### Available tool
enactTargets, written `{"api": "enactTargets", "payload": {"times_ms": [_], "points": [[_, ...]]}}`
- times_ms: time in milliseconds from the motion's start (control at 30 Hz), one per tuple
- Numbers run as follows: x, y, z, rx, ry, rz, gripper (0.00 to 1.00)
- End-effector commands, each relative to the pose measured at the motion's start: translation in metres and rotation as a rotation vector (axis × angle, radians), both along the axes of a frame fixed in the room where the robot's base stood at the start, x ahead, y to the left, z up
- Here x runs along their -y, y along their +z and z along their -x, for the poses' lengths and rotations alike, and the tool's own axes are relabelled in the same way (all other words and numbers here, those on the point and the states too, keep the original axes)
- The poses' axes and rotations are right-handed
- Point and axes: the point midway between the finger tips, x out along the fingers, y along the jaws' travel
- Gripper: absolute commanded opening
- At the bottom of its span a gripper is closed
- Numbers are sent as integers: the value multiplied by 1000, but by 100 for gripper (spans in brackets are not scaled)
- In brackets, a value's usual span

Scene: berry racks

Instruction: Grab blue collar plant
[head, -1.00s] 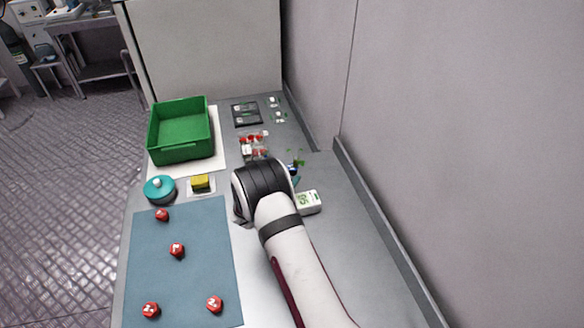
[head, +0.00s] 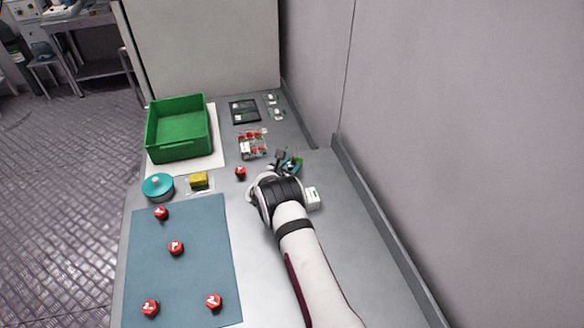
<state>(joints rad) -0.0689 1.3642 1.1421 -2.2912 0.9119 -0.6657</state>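The plant (head: 296,156), a small tuft of green leaves, stands on the bench just beyond the end of my arm in the head view. Its blue collar is mostly hidden behind the gripper. My gripper (head: 287,160) is at the plant, its dark fingertips beside the leaves. The view is too small and too covered to tell whether the fingers are open or touch the stem.
A white device (head: 312,199) stands right of my wrist. A clear tray of red pieces (head: 252,134) lies beyond, left of the plant. A red marked piece (head: 240,173) lies left of my wrist. A green crate (head: 178,152), teal lidded pot (head: 158,185) and blue mat (head: 205,285) are left.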

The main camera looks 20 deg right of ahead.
Motion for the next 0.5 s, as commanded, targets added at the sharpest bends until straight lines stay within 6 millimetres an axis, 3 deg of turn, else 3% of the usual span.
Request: {"api": "enactTargets", "payload": {"times_ms": [33, 133, 500], "points": [[0, 0, 0, 0, 0, 0, 17], [0, 0, 0, 0, 0, 0, 0], [0, 4, 0, 0, 0, 0, 0]]}}
